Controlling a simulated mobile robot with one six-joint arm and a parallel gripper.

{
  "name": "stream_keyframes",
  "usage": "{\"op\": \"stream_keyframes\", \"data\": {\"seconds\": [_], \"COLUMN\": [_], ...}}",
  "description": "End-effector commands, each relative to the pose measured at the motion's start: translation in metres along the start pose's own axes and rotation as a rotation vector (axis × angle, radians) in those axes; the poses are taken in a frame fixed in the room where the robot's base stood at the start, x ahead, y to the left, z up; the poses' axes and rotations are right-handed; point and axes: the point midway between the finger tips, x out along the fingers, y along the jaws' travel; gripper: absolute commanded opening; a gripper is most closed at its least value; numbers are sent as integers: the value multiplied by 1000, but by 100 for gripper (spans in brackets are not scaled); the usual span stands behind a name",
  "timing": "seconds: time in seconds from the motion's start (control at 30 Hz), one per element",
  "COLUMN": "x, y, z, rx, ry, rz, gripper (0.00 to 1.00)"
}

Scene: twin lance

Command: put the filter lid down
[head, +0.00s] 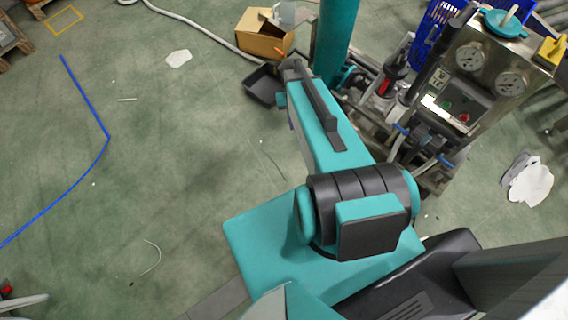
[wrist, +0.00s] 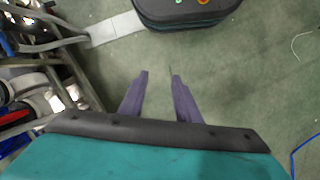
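I cannot make out the fingers in the head view. The lid does not show in the wrist view, and my gripper is apart from it.
The machine carries two round gauges (head: 470,57), and a blue rack (head: 432,32) stands beside it. A cardboard box (head: 262,40) and a dark tray (head: 262,86) lie beyond my arm. Metal framework (wrist: 62,62) fills the wrist view's left side. Open floor lies left in the head view.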

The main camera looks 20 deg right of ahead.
Motion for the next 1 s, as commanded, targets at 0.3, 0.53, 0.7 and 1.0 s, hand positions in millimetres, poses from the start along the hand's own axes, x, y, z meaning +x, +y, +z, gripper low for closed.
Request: {"op": "stream_keyframes", "data": {"seconds": [0.3, 0.53, 0.7, 1.0], "x": [68, 104, 116, 119], "y": [-68, -95, -101, -102], "z": [87, 148, 171, 175], "rx": [-143, -225, -255, -259], "ry": [-112, -183, -209, -214], "rz": [11, 27, 35, 36], "gripper": [30, 30, 30, 30]}}
